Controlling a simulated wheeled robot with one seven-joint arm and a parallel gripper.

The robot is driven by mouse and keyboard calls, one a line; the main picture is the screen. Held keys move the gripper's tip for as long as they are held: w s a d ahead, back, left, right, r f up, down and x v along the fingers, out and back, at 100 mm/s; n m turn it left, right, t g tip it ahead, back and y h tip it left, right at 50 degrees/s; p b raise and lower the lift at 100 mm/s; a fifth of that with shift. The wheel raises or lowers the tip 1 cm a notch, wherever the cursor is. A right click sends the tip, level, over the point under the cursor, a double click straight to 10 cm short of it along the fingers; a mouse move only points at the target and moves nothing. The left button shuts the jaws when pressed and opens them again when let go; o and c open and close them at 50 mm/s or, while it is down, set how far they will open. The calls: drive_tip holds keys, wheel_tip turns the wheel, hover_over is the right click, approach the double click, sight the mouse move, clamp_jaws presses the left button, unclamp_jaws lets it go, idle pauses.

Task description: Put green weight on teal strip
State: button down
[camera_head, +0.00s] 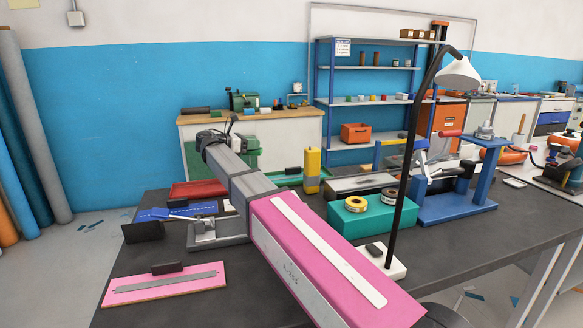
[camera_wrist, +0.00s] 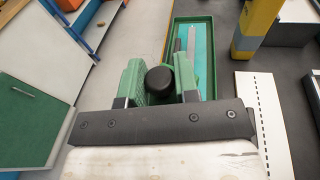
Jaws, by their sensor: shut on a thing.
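My gripper (camera_wrist: 161,92) is in the wrist view, its green-sided jaws shut on the green weight (camera_wrist: 160,80). The weight's round black knob shows between the jaws; I cannot clearly tell its green body from the green jaw parts. Beyond the jaws lies a long green tray with a teal strip (camera_wrist: 208,52) along its floor. The near end of the strip is hidden behind the jaws. The weight appears held above the bench on the tray's near side.
The green tray (camera_head: 287,181) stands beside a yellow post (camera_head: 312,168); the post also shows in the wrist view (camera_wrist: 254,28). A red tray (camera_head: 198,190) is left of my arm. A lamp (camera_head: 407,150) and teal box (camera_head: 371,216) with tape rolls stand to the right.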

drive_tip(key=d+f, duration=0.2)
drive_tip(key=d, duration=0.1)
drive_tip(key=d+f, duration=0.2)
drive_tip(key=d, duration=0.2)
drive_tip(key=d+f, duration=0.2)
drive_tip(key=d, duration=0.2)
drive_tip(key=shift+s+d+f, duration=0.15)
drive_tip(key=shift+s+f, duration=0.2)
drive_tip(key=shift+s, duration=0.05)
drive_tip(key=shift+f, duration=2.05)
drive_tip(key=shift+f, duration=0.1)
drive_tip(key=c, duration=0.9)
unclamp_jaws()
drive_tip(key=shift+o, duration=0.2)
drive_tip(key=v, duration=1.2)
drive_tip(key=shift+w, duration=0.1)
